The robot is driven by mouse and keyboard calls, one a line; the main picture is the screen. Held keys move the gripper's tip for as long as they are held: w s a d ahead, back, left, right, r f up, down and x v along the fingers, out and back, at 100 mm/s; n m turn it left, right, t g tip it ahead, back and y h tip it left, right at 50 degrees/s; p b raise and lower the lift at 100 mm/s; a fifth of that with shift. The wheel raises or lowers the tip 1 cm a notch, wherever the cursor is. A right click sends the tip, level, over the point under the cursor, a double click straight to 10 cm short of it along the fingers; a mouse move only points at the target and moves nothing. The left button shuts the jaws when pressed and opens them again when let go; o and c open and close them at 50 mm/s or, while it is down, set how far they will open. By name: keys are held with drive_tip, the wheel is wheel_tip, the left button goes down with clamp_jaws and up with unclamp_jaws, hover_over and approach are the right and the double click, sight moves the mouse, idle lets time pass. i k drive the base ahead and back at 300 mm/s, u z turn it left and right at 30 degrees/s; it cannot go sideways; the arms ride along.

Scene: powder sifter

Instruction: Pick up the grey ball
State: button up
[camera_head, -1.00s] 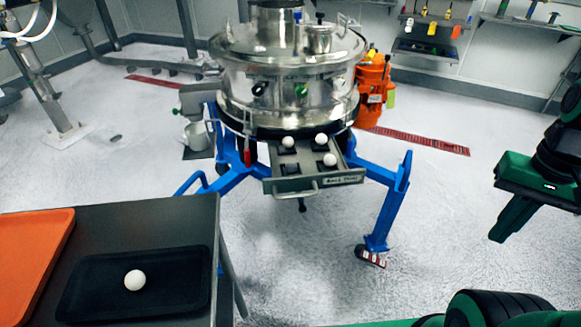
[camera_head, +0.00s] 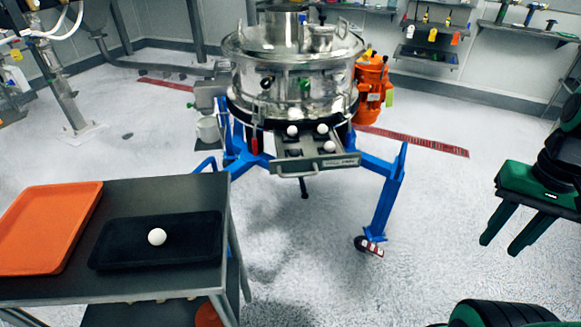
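A pale grey-white ball (camera_head: 157,237) rests on a black tray (camera_head: 112,256) on the dark cart at the lower left. Three similar pale balls sit in the pull-out drawer (camera_head: 318,165) at the front of the sifter: one at the left (camera_head: 292,130), one at the upper right (camera_head: 323,128) and one lower right (camera_head: 330,146). My gripper (camera_head: 502,240) hangs at the right side, its two green fingers spread apart with nothing between them. It is far from the balls.
The steel sifter (camera_head: 290,82) stands on blue legs (camera_head: 380,205) with an orange motor (camera_head: 372,80) at its right. An orange tray (camera_head: 50,228) lies on the cart (camera_head: 150,195). The floor between cart, sifter and my arm is open.

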sight(293, 151)
drive_tip(key=z, duration=0.6)
drive_tip(key=i, duration=1.05)
drive_tip(key=u, duration=0.45)
